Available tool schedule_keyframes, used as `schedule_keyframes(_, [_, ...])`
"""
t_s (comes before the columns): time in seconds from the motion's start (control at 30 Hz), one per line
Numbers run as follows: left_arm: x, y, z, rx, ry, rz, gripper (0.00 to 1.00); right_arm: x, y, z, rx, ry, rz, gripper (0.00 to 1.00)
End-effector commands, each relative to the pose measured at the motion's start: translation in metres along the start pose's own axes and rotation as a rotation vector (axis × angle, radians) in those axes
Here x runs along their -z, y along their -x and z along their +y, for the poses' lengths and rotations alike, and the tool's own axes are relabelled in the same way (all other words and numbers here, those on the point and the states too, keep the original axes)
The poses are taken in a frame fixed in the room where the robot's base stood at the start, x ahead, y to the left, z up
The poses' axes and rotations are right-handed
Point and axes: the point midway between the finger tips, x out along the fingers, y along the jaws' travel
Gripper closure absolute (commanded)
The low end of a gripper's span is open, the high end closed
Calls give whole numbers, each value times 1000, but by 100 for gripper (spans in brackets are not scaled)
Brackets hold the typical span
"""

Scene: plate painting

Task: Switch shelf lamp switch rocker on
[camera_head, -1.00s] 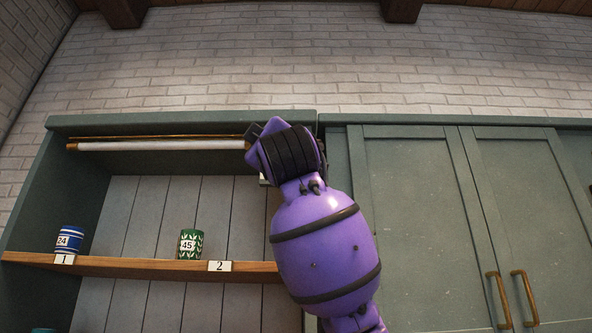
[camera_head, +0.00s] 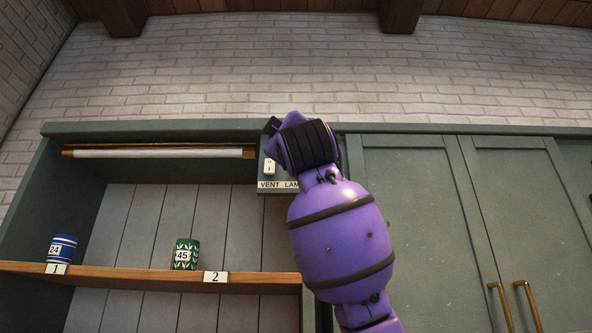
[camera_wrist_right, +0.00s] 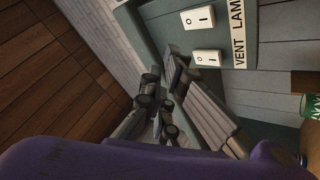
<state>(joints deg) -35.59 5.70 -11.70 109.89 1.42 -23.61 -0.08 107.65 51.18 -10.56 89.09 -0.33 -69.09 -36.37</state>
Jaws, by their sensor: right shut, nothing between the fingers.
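In the right wrist view, the lamp switch rocker (camera_wrist_right: 198,18) is a white rocker marked O and I, beside the "LAM..." end of the label. A matching vent rocker (camera_wrist_right: 207,57) sits next to it and also shows in the head view (camera_head: 269,167). In the head view my arm hides the lamp rocker. My right gripper (camera_wrist_right: 178,76) is shut and empty, with its fingers near the vent rocker; I cannot tell if they touch. The shelf lamp (camera_head: 160,153) is a white tube under the shelf top. My left gripper is out of view.
A label plate (camera_head: 269,185) sits under the switches. A blue striped cup (camera_head: 63,248) and a green cup (camera_head: 187,254) stand on a wooden shelf (camera_head: 130,276). Closed green cabinet doors (camera_head: 410,220) are at the right.

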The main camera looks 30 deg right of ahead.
Motion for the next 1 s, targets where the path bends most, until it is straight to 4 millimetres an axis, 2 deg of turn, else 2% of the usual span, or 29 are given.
schedule_keyframes(0.2, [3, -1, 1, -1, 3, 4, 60, -17, -22, -16, 2, -1, -3, 100])
schedule_keyframes(0.4, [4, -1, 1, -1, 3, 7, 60, -24, -33, -24, 1, -1, -1, 100])
schedule_keyframes(1.0, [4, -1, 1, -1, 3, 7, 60, -27, -36, -26, 0, -1, 0, 100])
